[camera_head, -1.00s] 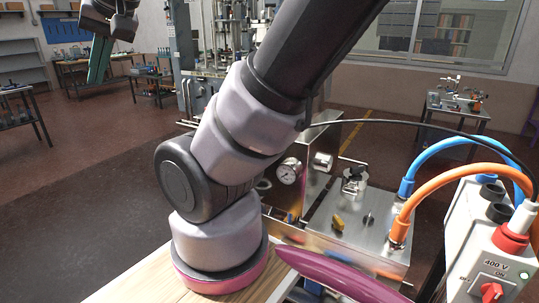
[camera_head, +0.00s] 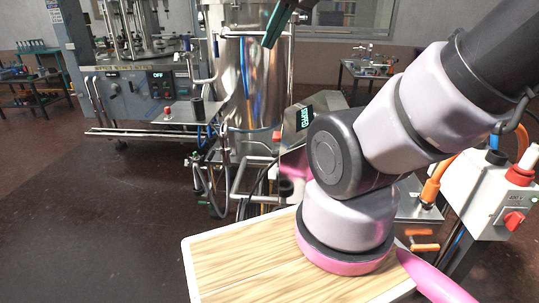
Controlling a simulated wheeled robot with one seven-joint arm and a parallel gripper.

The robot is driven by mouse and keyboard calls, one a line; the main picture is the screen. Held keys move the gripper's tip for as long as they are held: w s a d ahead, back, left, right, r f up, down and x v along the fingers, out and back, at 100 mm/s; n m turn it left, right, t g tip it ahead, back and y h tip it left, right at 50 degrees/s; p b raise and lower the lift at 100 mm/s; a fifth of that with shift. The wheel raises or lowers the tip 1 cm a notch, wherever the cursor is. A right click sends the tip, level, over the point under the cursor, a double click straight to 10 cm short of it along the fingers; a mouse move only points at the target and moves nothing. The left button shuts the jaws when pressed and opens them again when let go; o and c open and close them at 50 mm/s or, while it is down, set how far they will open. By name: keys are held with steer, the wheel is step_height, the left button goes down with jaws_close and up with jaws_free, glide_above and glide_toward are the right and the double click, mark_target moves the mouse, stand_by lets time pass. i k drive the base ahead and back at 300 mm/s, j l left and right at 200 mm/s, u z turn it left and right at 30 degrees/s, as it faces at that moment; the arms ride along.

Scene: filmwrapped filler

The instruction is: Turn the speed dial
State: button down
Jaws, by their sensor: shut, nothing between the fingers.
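A grey control panel (camera_head: 140,84) is on the filling machine at the upper left. It has a lit OFF display (camera_head: 158,75) and small dark knobs, one of them a knob (camera_head: 115,88) on the left. The labels are too small to read, so I cannot tell which knob is the speed dial. My gripper (camera_head: 267,43) shows only by its teal fingers, hanging in from the top edge in front of the steel tank. The fingers are together and empty. They are well to the right of the panel and appear apart from it. The gripper's body is out of frame.
A steel tank (camera_head: 250,95) with pipes stands right of the panel. A white box (camera_head: 490,195) with a red switch (camera_head: 513,220) is at right. The floor at left is clear.

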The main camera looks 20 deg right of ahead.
mark_target(275, 153)
steer(key=i+j+z, duration=0.1)
steer(key=j+z, duration=1)
steer(key=j, duration=0.2)
steer(key=j+z, duration=0.35)
steer(key=j, duration=0.4)
steer(key=i+j+u, duration=0.1)
steer(key=i+u, duration=0.3)
steer(key=k, duration=0.1)
